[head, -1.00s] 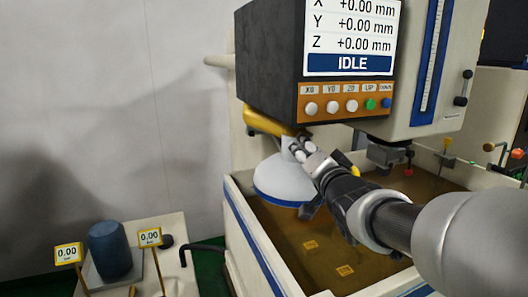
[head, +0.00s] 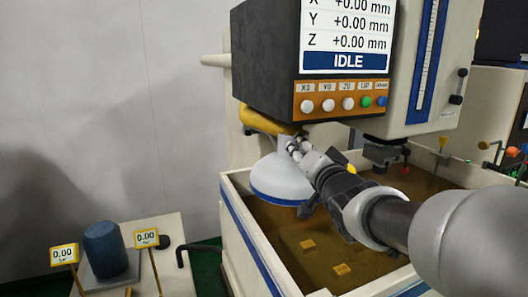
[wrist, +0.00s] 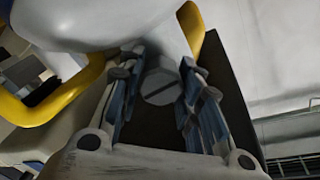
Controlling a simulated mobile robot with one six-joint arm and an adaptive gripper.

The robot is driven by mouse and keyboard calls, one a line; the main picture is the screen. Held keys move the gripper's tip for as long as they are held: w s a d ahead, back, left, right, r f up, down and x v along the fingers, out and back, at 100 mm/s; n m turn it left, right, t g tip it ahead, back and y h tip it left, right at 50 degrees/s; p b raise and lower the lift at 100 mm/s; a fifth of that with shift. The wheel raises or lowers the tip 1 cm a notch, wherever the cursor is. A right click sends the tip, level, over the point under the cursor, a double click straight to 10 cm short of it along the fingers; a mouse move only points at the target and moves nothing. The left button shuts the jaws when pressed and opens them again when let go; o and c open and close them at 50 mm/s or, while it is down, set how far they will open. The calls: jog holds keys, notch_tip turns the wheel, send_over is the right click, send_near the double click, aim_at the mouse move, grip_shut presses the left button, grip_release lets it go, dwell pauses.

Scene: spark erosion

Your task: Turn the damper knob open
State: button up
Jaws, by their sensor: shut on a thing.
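The damper knob (wrist: 160,84) is a grey faceted cap with a dark slanted slot, on the pale neck of the white extraction hood (head: 284,181). In the wrist view it sits between the two fingers of my gripper (wrist: 162,92), one on each side. My gripper (head: 297,147) is shut on the knob and reaches in from the right at the hood's neck. In the head view the fingers hide the knob. The hood (wrist: 90,22) also fills the upper left of the wrist view.
A yellow pipe (head: 262,122) runs just behind the hood's neck. The control panel (head: 340,98), reading IDLE, hangs close above my gripper. The tank (head: 245,228) with brown liquid lies below. A blue cylinder (head: 106,250) stands at lower left beside two 0.00 gauge signs.

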jog(key=n+b, duration=0.2)
jog(key=n, duration=0.2)
jog(key=shift+f+b, duration=0.1)
jog(key=shift+b, duration=0.2)
jog(key=n+b, duration=0.2)
jog(key=n, duration=0.2)
jog(key=shift+a+n, duration=0.1)
jog(key=shift+n, duration=0.2)
jog(key=n+b, duration=0.2)
jog(key=n, duration=0.2)
jog(key=shift+n+b, duration=1.05)
jog(key=shift+n, duration=1.35)
jog(key=o, duration=0.8)
jog(key=shift+a, duration=0.1)
